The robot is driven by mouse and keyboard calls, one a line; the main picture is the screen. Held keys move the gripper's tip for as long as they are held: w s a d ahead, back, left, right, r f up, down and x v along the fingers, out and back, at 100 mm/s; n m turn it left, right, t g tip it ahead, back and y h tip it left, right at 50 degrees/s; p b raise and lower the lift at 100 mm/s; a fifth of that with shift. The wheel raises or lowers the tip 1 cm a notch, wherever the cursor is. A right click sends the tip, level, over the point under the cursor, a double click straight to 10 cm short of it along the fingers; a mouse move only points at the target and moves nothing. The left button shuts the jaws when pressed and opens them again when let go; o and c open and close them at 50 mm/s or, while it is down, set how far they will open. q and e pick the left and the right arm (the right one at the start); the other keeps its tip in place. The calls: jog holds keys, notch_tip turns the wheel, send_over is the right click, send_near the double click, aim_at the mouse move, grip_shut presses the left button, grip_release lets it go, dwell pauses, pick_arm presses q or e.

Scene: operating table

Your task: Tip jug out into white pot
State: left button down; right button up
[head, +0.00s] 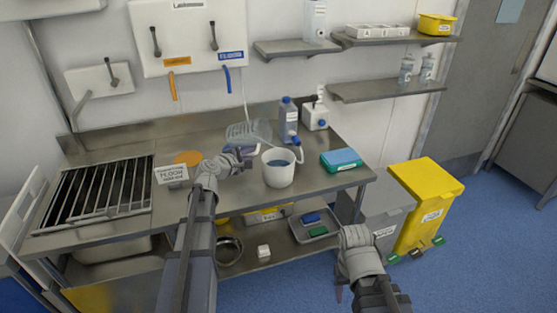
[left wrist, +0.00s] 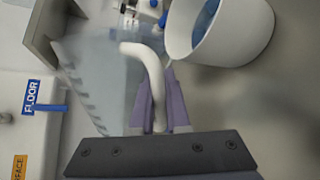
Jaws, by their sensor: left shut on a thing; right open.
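The jug (head: 245,132) is clear and see-through, with a white handle (left wrist: 152,75). It is tipped well over, mouth end toward the white pot (head: 279,175), and is held above the table left of and behind the pot's rim. I see no blue liquid in the jug. The pot stands upright and holds blue liquid; it also shows in the left wrist view (left wrist: 240,35). My left gripper (head: 238,158) is shut on the jug's handle, with its purple fingers (left wrist: 160,105) around it. My right gripper (head: 352,240) is low at the right, away from the table; its fingers are hardly visible.
A blue-capped bottle (head: 288,120) and a white pump bottle (head: 315,115) stand behind the pot. A teal box (head: 341,159) lies to its right. An orange disc (head: 187,157), a sign (head: 172,174) and a grated sink (head: 97,193) are at the left. A yellow bin (head: 424,200) stands right.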

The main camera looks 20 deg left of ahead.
pick_arm(q)
jog(key=shift+d+r+m+y+p, duration=0.3)
jog(key=shift+r+m+p, duration=0.15)
jog(key=shift+m+p, duration=0.15)
jog(key=shift+d+r+m+y+p, duration=0.2)
jog(key=shift+r+m+y+p, duration=0.1)
jog(key=shift+r+m+p, duration=0.3)
dwell(0.7)
jog(key=shift+f+m+y, duration=0.3)
jog(key=shift+f+m, duration=0.1)
jog(key=shift+m, duration=0.1)
dwell(0.5)
